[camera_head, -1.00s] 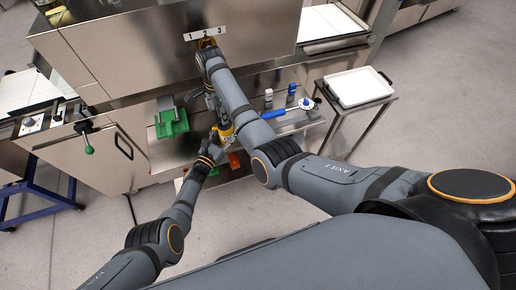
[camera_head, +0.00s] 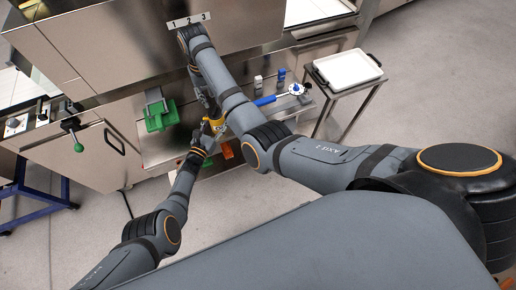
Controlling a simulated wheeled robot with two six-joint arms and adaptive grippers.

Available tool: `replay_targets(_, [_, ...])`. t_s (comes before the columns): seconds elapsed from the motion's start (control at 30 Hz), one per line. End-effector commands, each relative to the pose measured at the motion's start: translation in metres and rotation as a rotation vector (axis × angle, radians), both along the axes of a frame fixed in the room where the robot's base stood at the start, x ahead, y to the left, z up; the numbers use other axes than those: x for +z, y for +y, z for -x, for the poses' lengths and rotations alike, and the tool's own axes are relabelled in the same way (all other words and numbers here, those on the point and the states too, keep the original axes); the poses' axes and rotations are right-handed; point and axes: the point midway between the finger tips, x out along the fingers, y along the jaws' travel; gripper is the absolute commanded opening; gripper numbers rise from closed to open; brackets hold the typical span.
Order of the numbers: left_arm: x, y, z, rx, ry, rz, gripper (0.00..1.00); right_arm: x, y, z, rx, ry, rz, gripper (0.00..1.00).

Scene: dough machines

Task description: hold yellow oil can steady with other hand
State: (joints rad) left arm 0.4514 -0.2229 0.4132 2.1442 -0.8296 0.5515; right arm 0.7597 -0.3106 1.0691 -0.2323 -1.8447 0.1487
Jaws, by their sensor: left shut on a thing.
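The yellow oil can (camera_head: 216,125) is in the middle of the head view, in front of the machine's lower shelf. It is small and partly covered by my arms. My left gripper (camera_head: 208,137) comes up from the lower left and is shut on the can's lower part. My right arm reaches up to the machine panel by the "1 2 3" label (camera_head: 189,19) and passes close to the can's right side. Its wrist folds down above the can. The right gripper's fingers are hidden or too small to make out.
A green holder (camera_head: 160,112) sits on the shelf left of the can. A white tray (camera_head: 347,69) stands on a side table at the right. A green-knobbed lever (camera_head: 70,124) sticks out at the left.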

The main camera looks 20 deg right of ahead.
Motion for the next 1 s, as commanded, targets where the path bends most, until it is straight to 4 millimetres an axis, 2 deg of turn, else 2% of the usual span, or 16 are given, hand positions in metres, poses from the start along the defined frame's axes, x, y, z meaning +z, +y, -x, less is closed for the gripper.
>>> replay_targets(0.2, [-0.001,0.000,0.000,0.000,0.001,-0.001,0.17,0.053,0.000,0.000,-0.001,-0.003,-0.001,0.26])
replay_targets(0.3, [-0.001,0.000,0.000,0.000,0.001,-0.001,0.17,0.025,-0.016,0.006,-0.034,0.026,0.026,0.26])
replay_targets(0.6, [0.000,0.000,0.000,0.000,0.001,-0.001,0.17,-0.032,-0.053,0.022,-0.105,0.071,0.086,0.26])
replay_targets(1.0, [-0.001,0.000,0.000,0.000,0.001,-0.001,0.17,-0.113,-0.092,0.050,-0.139,0.099,0.137,0.26])
